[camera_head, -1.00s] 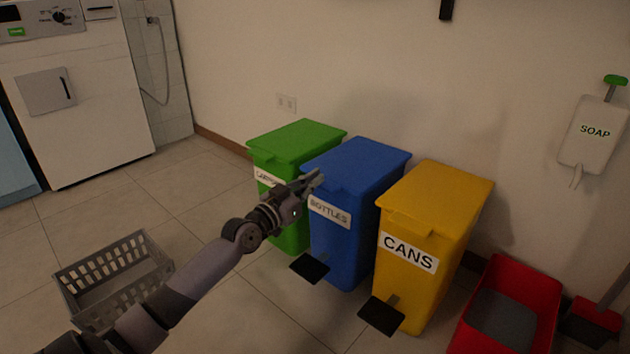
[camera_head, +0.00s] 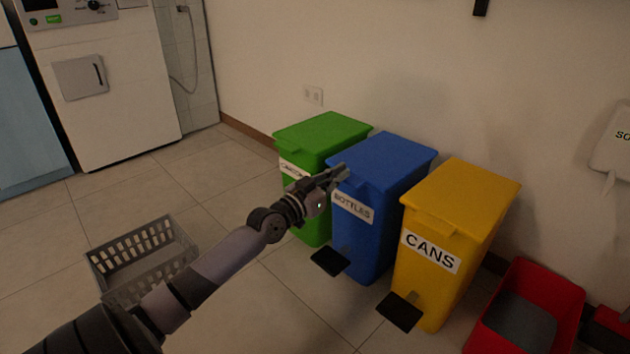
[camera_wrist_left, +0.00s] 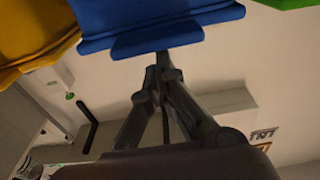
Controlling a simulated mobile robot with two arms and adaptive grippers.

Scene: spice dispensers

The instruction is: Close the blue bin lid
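The blue bin (camera_head: 366,240), labelled BOTTLES, stands between a green and a yellow bin. Its blue lid (camera_head: 385,158) lies flat across the top and looks down. My left gripper (camera_head: 342,172) is at the lid's front edge, beside the front tab, above the label. In the left wrist view the blue lid (camera_wrist_left: 150,15) fills the top, with its tab just past my left gripper (camera_wrist_left: 164,62). The fingertips come together with nothing seen between them. I cannot tell whether they touch the tab. My right gripper is out of view.
The green bin (camera_head: 310,150) is close on the left and the yellow CANS bin (camera_head: 455,225) close on the right. Pedals stick out in front. A grey basket (camera_head: 130,265) sits left on the floor; a red bin (camera_head: 530,300) stands at lower right.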

